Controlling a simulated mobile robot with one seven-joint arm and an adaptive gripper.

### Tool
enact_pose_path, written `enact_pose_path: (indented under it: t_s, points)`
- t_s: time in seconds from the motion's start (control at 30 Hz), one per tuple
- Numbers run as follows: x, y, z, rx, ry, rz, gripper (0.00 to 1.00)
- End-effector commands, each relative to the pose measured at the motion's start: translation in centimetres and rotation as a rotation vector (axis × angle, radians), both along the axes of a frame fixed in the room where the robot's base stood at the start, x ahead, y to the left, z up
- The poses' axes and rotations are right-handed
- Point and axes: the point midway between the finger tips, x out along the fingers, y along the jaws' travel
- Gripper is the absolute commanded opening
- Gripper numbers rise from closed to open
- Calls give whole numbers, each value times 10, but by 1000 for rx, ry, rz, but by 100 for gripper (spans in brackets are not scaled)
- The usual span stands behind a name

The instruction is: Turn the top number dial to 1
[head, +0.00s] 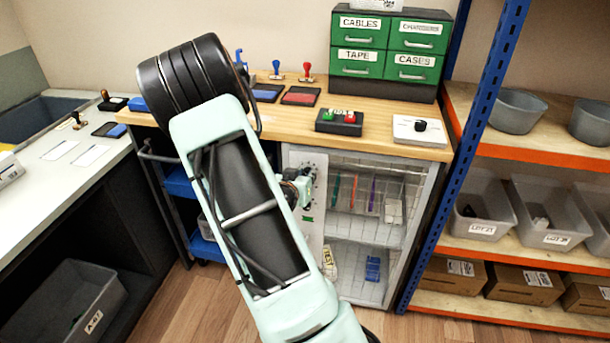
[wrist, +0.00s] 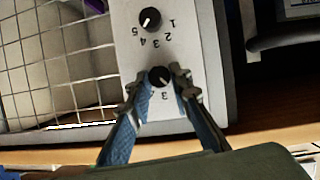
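In the wrist view the white dial panel (wrist: 190,50) appears upside down, so its top is low in the picture. The black top number dial (wrist: 160,77) sits between the fingertips of my gripper (wrist: 157,82). Its pale pointer slants down and right, and a 3 shows below it; the fingers hide its other numbers. My gripper is open around the dial, one finger on each side; contact is not clear. A second black dial (wrist: 150,18) shows above, numbered 1 to 5, its mark slanting down-left. In the head view my gripper (head: 304,187) is at the panel (head: 314,235), mostly behind my arm.
A wire-mesh cabinet (head: 370,235) stands right of the panel, under the wooden worktop (head: 385,140). The worktop holds a button box (head: 338,121), a white board with a black knob (head: 420,130) and green drawers (head: 385,50). A blue rack post (head: 470,140) stands at the right.

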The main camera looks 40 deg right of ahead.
Motion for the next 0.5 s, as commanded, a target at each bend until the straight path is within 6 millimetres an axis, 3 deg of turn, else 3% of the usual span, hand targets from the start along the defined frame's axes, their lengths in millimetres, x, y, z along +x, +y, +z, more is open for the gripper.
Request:
enact_pose_path:
  t_s: [0.5]
  points:
    - [1, 2, 1, -64, 77, 2, 0]
